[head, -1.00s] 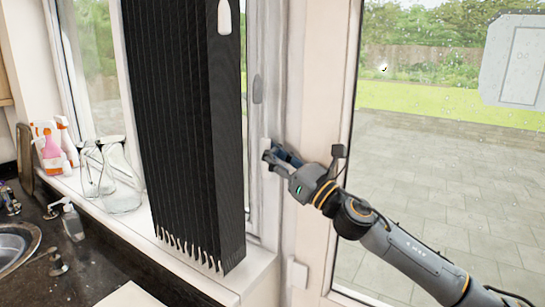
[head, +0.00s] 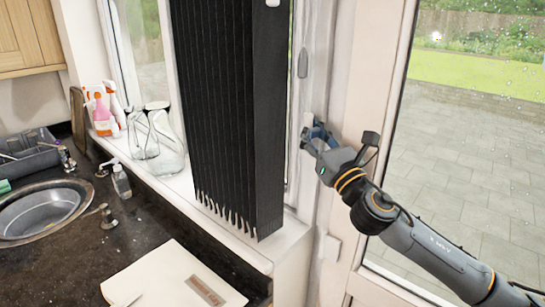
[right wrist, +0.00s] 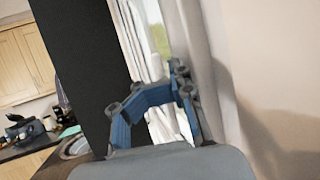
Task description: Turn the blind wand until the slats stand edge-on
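The black vertical blind (head: 228,110) hangs in the window with its slats bunched together; it is the dark strip in the right wrist view (right wrist: 85,50). A white piece (head: 272,3) shows before its right edge at the top of the head view; I cannot tell whether it is the wand's end. My right gripper (head: 311,138) is at the pale post right of the blind, apart from the slats, close to a small white tab (head: 307,119). Its blue fingers arch toward each other in the right wrist view (right wrist: 172,88); whether they touch or hold anything is unclear. My left gripper is out of view.
A grey handle (head: 303,63) is on the frame above my right gripper. Glass jugs (head: 164,143) and spray bottles (head: 104,112) stand on the sill to the left. A sink (head: 42,208) and a pale board (head: 175,278) are on the dark counter. The glass door (head: 470,150) is right.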

